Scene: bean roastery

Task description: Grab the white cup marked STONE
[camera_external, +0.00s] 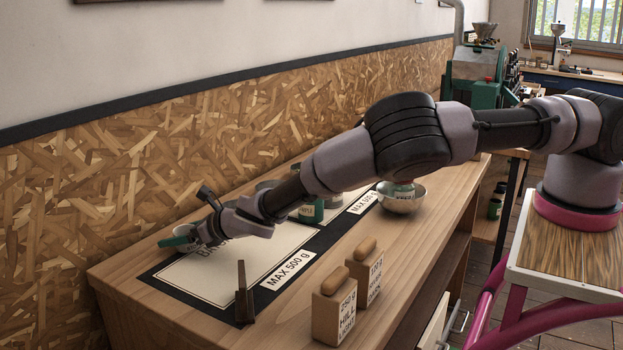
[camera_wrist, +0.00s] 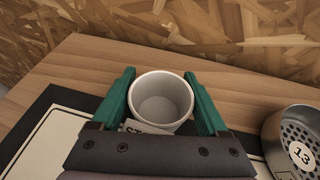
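The white cup (camera_wrist: 160,97) stands upright between the two green fingers of my gripper (camera_wrist: 160,85) in the wrist view. It is empty inside. In the external view my gripper (camera_external: 181,241) is low at the far left of the wooden counter (camera_external: 120,272), with the cup's pale rim (camera_external: 186,231) beside the green finger.
A perforated metal container marked 13 (camera_wrist: 291,140) stands right of my gripper. A black-bordered white mat (camera_external: 205,283) lies below my arm. A dark upright piece (camera_external: 241,290), wooden blocks (camera_external: 334,312) and a metal bowl (camera_external: 402,202) are also on the counter. The chipboard wall (camera_external: 130,185) is behind.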

